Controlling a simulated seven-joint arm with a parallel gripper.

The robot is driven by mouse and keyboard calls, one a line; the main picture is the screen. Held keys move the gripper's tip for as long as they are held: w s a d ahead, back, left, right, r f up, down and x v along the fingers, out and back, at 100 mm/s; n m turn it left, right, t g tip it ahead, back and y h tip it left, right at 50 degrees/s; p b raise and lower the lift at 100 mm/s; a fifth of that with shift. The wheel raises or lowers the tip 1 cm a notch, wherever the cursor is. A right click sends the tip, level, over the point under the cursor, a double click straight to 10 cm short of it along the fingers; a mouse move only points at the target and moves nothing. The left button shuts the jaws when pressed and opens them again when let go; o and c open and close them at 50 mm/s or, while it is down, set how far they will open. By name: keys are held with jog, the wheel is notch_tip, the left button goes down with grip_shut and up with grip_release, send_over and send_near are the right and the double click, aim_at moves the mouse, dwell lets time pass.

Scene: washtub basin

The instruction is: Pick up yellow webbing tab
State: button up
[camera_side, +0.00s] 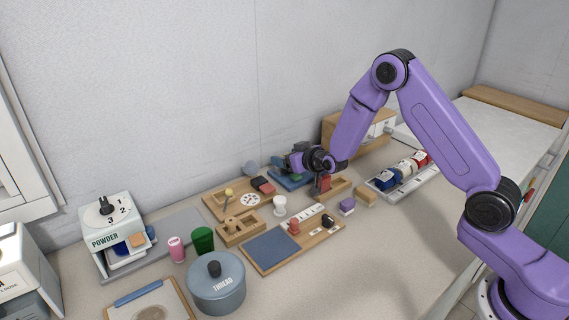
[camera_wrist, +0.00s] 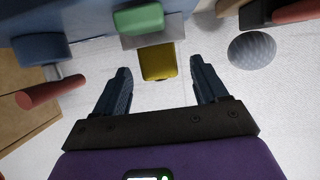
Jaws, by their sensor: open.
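The yellow webbing tab (camera_wrist: 158,63) shows in the wrist view near the top middle, as a small squarish yellow piece below a grey block with a green piece (camera_wrist: 140,19) on it. My gripper (camera_wrist: 160,68) is open, with one dark finger to the left and one to the right. The tab appears between the fingertips or just beyond them; I cannot tell the depth. Nothing is held. In the side view my gripper (camera_side: 290,161) is at the back of the counter above a blue base (camera_side: 289,182), and I cannot make out the tab there.
Red rods (camera_wrist: 52,92) stick out at both sides in the wrist view, and a grey round piece (camera_wrist: 252,50) is at right. In the side view, wooden trays (camera_side: 240,230), a blue pot (camera_side: 217,283), cups and a rack (camera_side: 402,180) crowd the counter. The wall stands close behind.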

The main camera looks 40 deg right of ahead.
jog(key=shift+x, duration=1.1)
jog(key=c, duration=1)
jog(key=shift+c, duration=0.7)
